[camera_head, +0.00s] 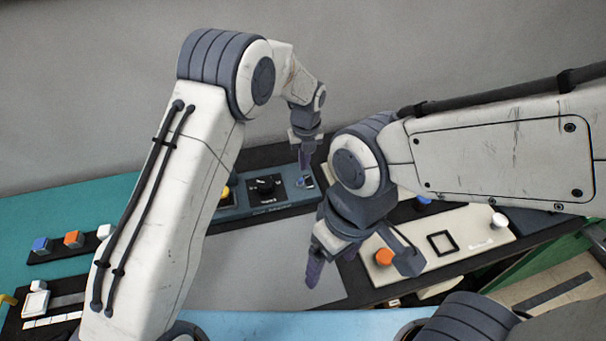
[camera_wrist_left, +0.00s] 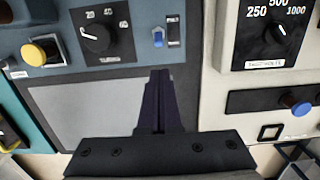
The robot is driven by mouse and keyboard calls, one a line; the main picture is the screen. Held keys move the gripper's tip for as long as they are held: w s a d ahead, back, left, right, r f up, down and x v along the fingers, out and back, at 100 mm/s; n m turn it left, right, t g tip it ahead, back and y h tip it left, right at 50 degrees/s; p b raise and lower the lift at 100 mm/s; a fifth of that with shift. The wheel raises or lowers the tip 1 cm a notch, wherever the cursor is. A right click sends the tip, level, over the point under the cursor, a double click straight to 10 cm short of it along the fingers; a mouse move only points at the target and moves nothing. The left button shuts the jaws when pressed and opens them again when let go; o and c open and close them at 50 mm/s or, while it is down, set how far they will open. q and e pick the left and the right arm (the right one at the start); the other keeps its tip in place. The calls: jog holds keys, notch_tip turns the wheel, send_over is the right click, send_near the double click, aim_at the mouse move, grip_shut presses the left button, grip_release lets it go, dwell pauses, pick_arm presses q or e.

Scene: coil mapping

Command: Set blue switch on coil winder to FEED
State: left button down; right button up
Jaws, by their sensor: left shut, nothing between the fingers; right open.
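The coil winder is a blue-grey panel (camera_head: 285,205) at the back of the bench, and it also shows in the left wrist view (camera_wrist_left: 100,78). Its small blue switch (camera_wrist_left: 158,38) sits right of a black dial (camera_wrist_left: 98,38), beside a narrow dark label whose text I cannot read. In the head view the blue switch (camera_head: 299,182) is partly hidden near my left fingertips. My left gripper (camera_head: 303,164) is shut and empty; in the left wrist view its fingertips (camera_wrist_left: 161,74) are just below the switch, seemingly apart from it. My right gripper (camera_head: 358,268) is open and empty, lower down in front of the panels.
A yellow button (camera_wrist_left: 40,52) is left of the dial. A cream panel with an orange knob (camera_head: 384,257) lies by my right gripper. Another cream panel with a numbered dial (camera_wrist_left: 277,32) is at right in the left wrist view. Blue and orange blocks (camera_head: 74,239) stand at left.

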pick_arm(q)
jog(key=shift+w, duration=0.15)
jog(key=p, duration=0.3)
send_over(303, 190)
jog(key=f, duration=0.8)
jog(key=shift+s+f, duration=0.3)
jog(key=shift+s, duration=0.1)
jog(key=shift+w+f, duration=0.1)
jog(key=shift+f, duration=0.55)
jog(key=shift+d, duration=0.1)
